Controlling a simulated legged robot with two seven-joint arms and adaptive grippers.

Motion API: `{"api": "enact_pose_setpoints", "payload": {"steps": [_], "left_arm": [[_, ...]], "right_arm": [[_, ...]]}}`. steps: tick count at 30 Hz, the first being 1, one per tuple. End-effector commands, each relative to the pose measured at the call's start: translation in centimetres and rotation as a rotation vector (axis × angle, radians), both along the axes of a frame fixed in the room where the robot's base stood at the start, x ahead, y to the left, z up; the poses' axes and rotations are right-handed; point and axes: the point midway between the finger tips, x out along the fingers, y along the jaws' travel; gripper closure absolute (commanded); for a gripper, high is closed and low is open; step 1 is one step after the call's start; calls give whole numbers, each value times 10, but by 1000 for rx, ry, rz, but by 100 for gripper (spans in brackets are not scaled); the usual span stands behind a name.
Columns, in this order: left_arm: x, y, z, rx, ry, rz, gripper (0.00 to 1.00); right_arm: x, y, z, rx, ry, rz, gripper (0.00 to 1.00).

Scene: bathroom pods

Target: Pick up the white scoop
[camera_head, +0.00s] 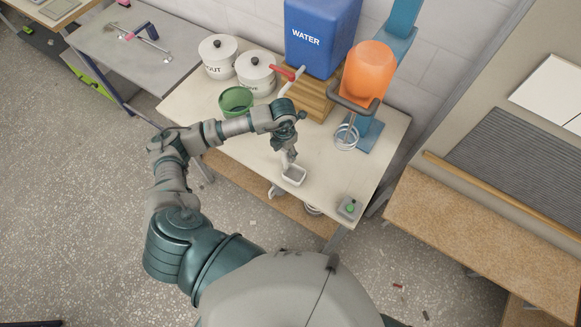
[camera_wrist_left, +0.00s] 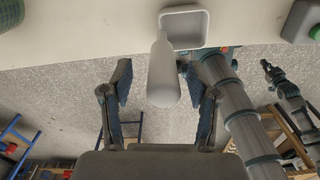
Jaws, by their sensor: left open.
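The white scoop (camera_head: 293,174) lies near the front edge of the white table, its squarish bowl on the tabletop. In the left wrist view its bowl (camera_wrist_left: 185,24) is at the top and its thick handle (camera_wrist_left: 163,75) points toward my gripper, past the table edge. My left gripper (camera_head: 289,156) is above the scoop, at its handle side. In the left wrist view the open left gripper (camera_wrist_left: 156,80) has one finger on each side of the handle, with gaps showing. No contact is visible.
The white table (camera_head: 240,151) also holds a green bowl (camera_head: 236,101), two lidded white pots (camera_head: 256,72), a blue water container (camera_head: 318,35), an orange container (camera_head: 369,72) on a blue stand, and a small grey box with a green top (camera_head: 350,207). Tabletop right of the scoop is clear.

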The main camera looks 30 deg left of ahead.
Motion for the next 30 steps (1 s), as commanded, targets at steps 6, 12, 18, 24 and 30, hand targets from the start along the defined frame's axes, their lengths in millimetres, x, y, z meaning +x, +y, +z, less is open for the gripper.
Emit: {"api": "enact_pose_setpoints", "payload": {"steps": [6, 12, 18, 24, 30], "left_arm": [[1, -1, -19, 1, 0, 1, 40], [1, 0, -20, 1, -1, 0, 43], [1, 0, -20, 0, -1, 1, 93], [1, 0, -20, 0, -1, 1, 100], [1, 0, -19, 0, -1, 1, 100]], "right_arm": [[-21, -1, 4, -2, 30, 0, 100], [-19, -1, 4, -2, 28, 0, 100], [-14, -1, 4, -1, 20, 0, 100], [-13, 0, 4, -1, 18, 0, 100], [-13, -1, 4, -1, 18, 0, 100]]}}
